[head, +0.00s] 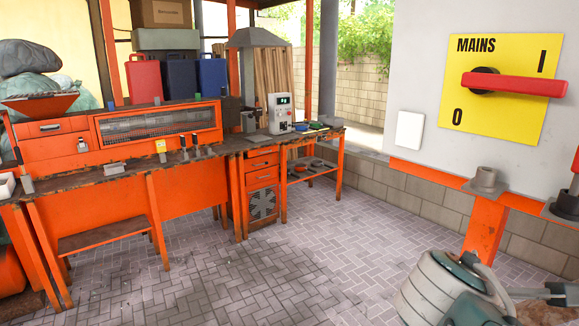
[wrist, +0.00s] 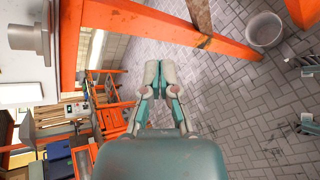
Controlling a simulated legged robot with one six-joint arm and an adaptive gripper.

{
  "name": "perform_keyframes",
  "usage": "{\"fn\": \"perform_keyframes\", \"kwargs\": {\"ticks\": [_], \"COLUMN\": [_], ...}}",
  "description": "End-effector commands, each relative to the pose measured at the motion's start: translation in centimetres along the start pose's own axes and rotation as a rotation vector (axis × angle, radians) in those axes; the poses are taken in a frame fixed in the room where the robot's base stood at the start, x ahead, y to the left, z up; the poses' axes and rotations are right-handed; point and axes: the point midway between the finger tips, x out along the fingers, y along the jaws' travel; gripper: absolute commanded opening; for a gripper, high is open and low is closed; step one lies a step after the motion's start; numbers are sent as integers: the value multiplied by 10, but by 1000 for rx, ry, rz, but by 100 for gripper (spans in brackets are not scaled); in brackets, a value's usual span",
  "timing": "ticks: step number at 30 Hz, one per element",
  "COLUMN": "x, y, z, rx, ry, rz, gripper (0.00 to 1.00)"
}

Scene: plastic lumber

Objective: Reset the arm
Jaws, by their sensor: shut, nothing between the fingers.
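My gripper (wrist: 159,82) shows in the middle of the wrist view, its two pale fingertips together and nothing between them. It points out over the paved floor, with an orange frame beam (wrist: 150,22) above it in the picture. In the head view part of my arm shows at the bottom right, and the fingertips cannot be made out there. The wrist view is turned sideways, with the workbench at its left.
A yellow mains panel (head: 503,110) with a red lever (head: 515,84) hangs on the wall at right. An orange post (head: 485,235) stands below it. Orange workbenches (head: 100,212) line the left. A bucket (wrist: 264,30) stands on the floor. The paved floor (head: 270,275) between is clear.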

Motion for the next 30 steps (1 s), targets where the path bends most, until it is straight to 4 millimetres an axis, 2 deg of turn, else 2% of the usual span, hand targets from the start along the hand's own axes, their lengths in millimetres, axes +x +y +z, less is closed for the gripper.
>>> {"fn": "perform_keyframes", "kwargs": {"ticks": [1, 6, 12, 15, 21, 30], "x": [0, -10, -33, -46, -61, -62], "y": [-18, -70, -118, -134, -146, -147], "z": [-7, -38, -76, -92, -109, -110], "rx": [103, 474, 914, 1103, 1299, 1311], "ry": [48, 189, 296, 322, 336, 336], "rz": [-57, -274, -562, -699, -850, -860], "gripper": [0, 0, 0, 0, 0, 0]}}
